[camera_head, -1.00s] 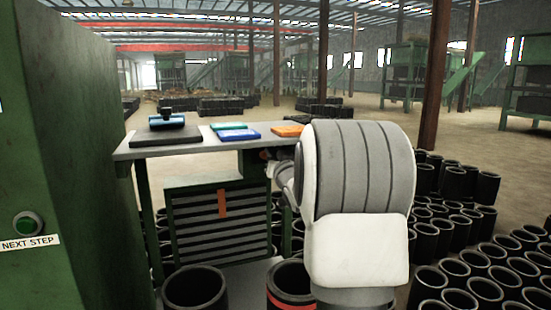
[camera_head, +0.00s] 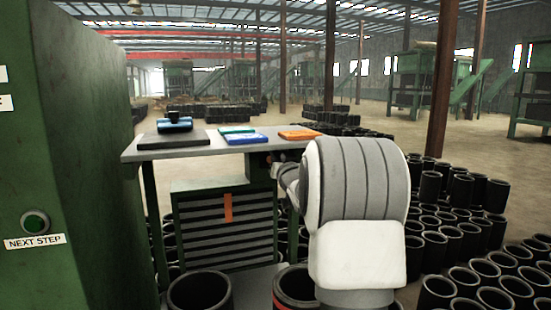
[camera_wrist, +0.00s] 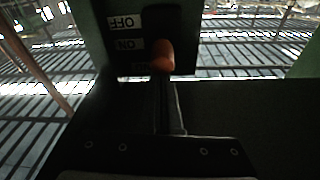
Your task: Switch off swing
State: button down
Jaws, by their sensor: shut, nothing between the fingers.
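A lever switch with an orange-red knob (camera_wrist: 162,56) shows in the wrist view, beside white OFF and ON labels (camera_wrist: 126,33) that appear upside down. A third label beside the knob is too dark to read. My gripper (camera_wrist: 169,88) is shut and empty, its fingers just below the knob in the picture. I cannot tell whether they touch it. In the head view, my arm's large white and grey link covers most of the gripper, near the underside of the table (camera_head: 180,153).
A blue-and-black item (camera_head: 174,123) and flat green, blue and orange items lie on the table. A green cabinet with a NEXT STEP button (camera_head: 35,222) stands at left. Black rubber sleeves (camera_head: 436,253) crowd the floor at right and in front.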

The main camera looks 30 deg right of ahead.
jog(key=shift+f+b, duration=0.25)
jog(key=shift+b, duration=0.25)
jog(key=shift+s+f+b, duration=0.1)
jog(key=shift+b, duration=0.2)
jog(key=f+t+b, duration=0.1)
jog(key=b, duration=0.2)
jog(key=t+b, duration=0.1)
jog(key=b, duration=0.3)
jog(key=shift+s+a+f+h+b, duration=0.1)
jog(key=shift+s+f+h+b, duration=0.1)
jog(key=shift+f+h+b, duration=0.15)
jog(key=shift+f+b, duration=0.1)
jog(key=shift+b, duration=0.2)
jog(key=shift+f+b, duration=0.2)
jog(key=shift+b, duration=0.3)
jog(key=shift+s+f, duration=0.1)
jog(key=shift+f, duration=0.05)
